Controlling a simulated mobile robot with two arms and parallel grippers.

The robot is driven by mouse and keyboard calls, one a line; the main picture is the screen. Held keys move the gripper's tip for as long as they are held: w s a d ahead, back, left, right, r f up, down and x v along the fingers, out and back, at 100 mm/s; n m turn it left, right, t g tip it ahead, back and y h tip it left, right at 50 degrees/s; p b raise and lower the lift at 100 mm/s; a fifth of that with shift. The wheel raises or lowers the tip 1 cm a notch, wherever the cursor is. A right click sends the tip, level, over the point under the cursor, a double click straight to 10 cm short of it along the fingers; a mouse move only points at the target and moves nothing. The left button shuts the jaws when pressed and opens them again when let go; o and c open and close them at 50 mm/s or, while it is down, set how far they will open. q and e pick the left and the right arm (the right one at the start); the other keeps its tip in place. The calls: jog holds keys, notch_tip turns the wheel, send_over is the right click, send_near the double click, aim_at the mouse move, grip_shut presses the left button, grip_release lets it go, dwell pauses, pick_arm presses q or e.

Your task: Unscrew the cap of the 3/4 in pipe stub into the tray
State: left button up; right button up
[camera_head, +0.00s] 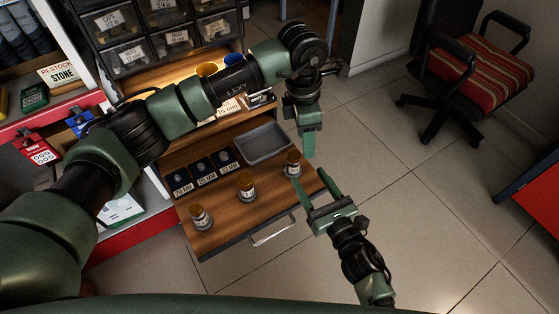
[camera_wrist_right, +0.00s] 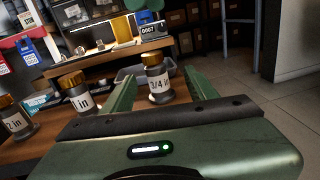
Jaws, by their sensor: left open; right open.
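The 3/4 in pipe stub (camera_wrist_right: 158,84) stands upright with its brass-coloured cap (camera_wrist_right: 152,59) on. In the head view the stub (camera_head: 293,168) is at the right end of a row of three. My right gripper (camera_head: 308,176) is open, its fingers reaching toward that stub; in the right wrist view the stub shows between the fingers, with gaps on both sides. My left gripper (camera_head: 308,148) is open, pointing down above and right of the stub, apart from it. The grey tray (camera_head: 263,143) looks empty, behind the stubs.
The 1 in stub (camera_wrist_right: 79,101) and another capped stub (camera_wrist_right: 14,121) stand to the left on the wooden drawer surface (camera_head: 222,213). Dark label plates (camera_head: 203,172) lie behind them. A metal handle (camera_head: 273,232) is at the front edge. Parts bins (camera_head: 160,30) stand behind; open floor lies right.

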aim_at(297, 165)
pick_arm(q)
jog(key=shift+w+a+r+y, duration=0.2)
jog(key=shift+w+a+y, duration=0.1)
jog(key=shift+w+a, duration=0.2)
jog(key=shift+w+a+r+y, duration=0.15)
jog(key=shift+w+a+y, duration=0.2)
jog(key=shift+a, duration=0.25)
pick_arm(e)
jog(key=shift+w+a+n+y, duration=0.15)
jog(key=shift+a+n+y, duration=0.25)
jog(key=shift+n, duration=0.2)
jog(key=x, duration=0.7)
jog(key=shift+w+a+f, duration=0.15)
jog(key=shift+w, duration=0.1)
grip_shut()
